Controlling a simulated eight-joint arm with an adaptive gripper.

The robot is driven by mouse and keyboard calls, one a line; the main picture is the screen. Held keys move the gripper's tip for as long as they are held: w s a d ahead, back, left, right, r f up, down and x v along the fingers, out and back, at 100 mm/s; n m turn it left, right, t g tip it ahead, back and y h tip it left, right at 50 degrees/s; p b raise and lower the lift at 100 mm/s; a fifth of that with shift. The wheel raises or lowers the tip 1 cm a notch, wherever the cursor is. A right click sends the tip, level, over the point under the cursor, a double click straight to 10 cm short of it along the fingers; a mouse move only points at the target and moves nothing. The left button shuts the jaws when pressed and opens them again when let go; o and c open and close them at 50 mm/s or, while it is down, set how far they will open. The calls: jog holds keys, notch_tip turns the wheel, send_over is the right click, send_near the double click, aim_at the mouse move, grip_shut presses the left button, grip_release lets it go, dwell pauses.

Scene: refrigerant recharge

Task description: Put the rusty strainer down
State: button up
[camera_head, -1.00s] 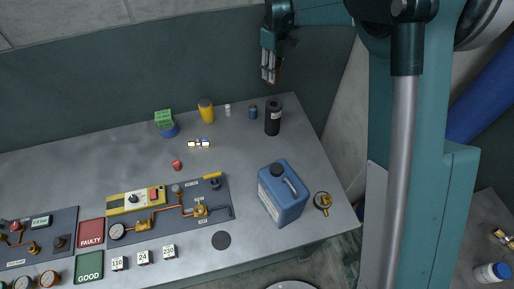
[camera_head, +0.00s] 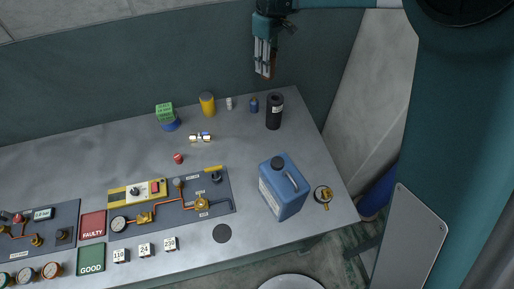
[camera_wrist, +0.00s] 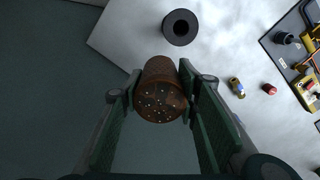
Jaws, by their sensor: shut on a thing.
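My gripper (camera_head: 264,66) is in the air at the back of the bench, above and behind the black cylinder, pointing down. It is shut on the rusty strainer (camera_wrist: 161,92), a brown cylinder with a perforated end that fills the gap between the two fingers in the wrist view. In the head view only a small brown bit of the strainer (camera_head: 267,76) shows at the fingertips. The red FAULTY square (camera_head: 93,225) and the green GOOD square (camera_head: 90,261) lie at the front left of the bench.
The black cylinder (camera_head: 274,112) stands at the back right; its open top (camera_wrist: 181,27) shows in the wrist view. The panel with pipes (camera_head: 170,203) lies mid-front. Bare bench (camera_head: 70,165) is at the left.

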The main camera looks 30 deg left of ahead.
jog(key=shift+s+d+f+n, duration=0.35)
jog(key=shift+s+d, duration=1.2)
jog(key=shift+s, duration=3.15)
jog(key=shift+s+d+f+n, duration=0.3)
jog(key=shift+s+d, duration=1.2)
jog(key=shift+s, duration=3.15)
notch_tip(320, 180, down, 10)
jog(key=shift+f, duration=0.15)
jog(key=shift+w+f, duration=0.1)
jog(key=shift+f, duration=0.05)
jog(key=shift+f, duration=2.75)
jog(key=shift+f, duration=0.1)
jog(key=shift+f, duration=2)
jog(key=shift+f, duration=0.2)
